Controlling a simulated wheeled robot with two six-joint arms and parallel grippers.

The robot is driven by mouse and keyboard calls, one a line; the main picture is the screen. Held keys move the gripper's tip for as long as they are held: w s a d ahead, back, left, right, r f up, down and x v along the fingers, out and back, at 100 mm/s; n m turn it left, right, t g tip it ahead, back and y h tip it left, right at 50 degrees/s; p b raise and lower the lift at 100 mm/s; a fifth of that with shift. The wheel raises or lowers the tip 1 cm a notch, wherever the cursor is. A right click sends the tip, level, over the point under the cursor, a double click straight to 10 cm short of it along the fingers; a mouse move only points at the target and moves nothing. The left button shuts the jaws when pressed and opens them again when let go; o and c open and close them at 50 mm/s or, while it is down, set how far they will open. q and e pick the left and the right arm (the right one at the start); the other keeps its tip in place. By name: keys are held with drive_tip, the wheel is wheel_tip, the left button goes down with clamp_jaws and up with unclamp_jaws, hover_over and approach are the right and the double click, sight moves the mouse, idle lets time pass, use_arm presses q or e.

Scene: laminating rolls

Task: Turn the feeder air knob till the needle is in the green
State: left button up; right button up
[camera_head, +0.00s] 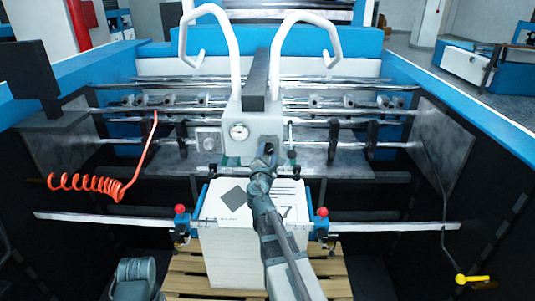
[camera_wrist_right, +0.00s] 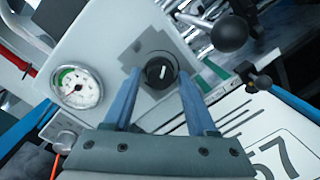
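The feeder air knob (camera_wrist_right: 160,72) is black and round with a white mark, set on a pale grey housing (camera_wrist_right: 105,45). My right gripper (camera_wrist_right: 159,76) is open, its two blue-grey fingers on either side of the knob; I cannot tell whether they touch it. The round white gauge (camera_wrist_right: 76,88) is left of the knob, with a green band at its upper left; the needle is too small to read surely. In the head view, the gauge (camera_head: 239,131) is on the feeder head and my right gripper (camera_head: 267,152) covers the knob.
A paper stack (camera_head: 225,240) on a wooden pallet stands below the feeder head. A coiled orange hose (camera_head: 95,184) hangs at left. Red-topped posts (camera_head: 180,210) flank the stack along a metal bar (camera_head: 110,219). A black ball-ended lever (camera_wrist_right: 230,30) is close right of the knob.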

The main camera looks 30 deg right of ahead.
clamp_jaws()
